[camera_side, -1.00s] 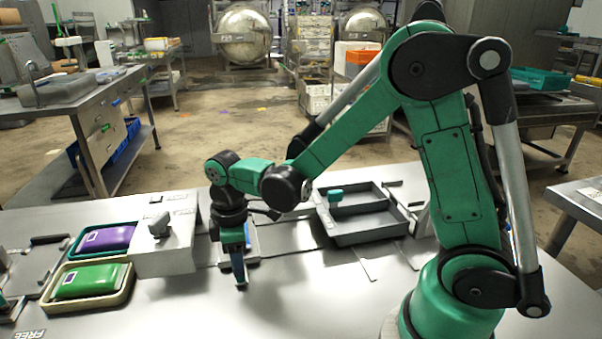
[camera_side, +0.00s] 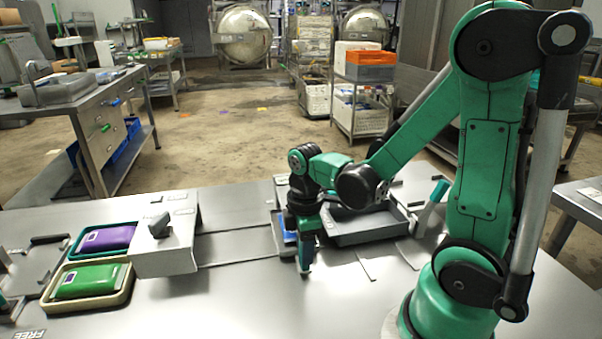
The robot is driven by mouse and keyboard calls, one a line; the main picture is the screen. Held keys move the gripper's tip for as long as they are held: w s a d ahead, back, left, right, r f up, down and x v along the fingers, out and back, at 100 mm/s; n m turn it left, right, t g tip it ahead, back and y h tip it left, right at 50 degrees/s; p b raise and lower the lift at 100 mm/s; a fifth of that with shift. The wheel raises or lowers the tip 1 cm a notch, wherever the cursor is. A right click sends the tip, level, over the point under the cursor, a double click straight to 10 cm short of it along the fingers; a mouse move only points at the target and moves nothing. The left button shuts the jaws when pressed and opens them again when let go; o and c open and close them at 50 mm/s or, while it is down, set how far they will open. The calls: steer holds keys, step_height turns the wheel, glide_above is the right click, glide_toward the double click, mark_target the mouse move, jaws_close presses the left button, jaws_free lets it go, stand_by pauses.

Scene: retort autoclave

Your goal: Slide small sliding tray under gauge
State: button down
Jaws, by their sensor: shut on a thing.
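The small sliding tray (camera_side: 289,237), with blue on it, is at the centre of the bench, partly hidden by my gripper. My gripper (camera_side: 304,268) points down at its near right side and is shut on it; the contact point is hard to see. The light grey raised housing (camera_side: 163,258), with a dark knob on top, appears to be the gauge. It stands to the left, apart from the tray, with long rail lines on the bench between them.
A grey divided tray (camera_side: 352,238) lies just right of my gripper, with a green-topped handle (camera_side: 437,191) at its right. Purple (camera_side: 106,238) and green (camera_side: 90,281) packs sit in shallow trays at left.

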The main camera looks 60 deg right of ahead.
steer(key=shift+s+d, duration=0.55)
steer(key=shift+c, duration=2.4)
jaws_free()
steer(key=shift+r, duration=0.1)
steer(key=shift+r, duration=2.7)
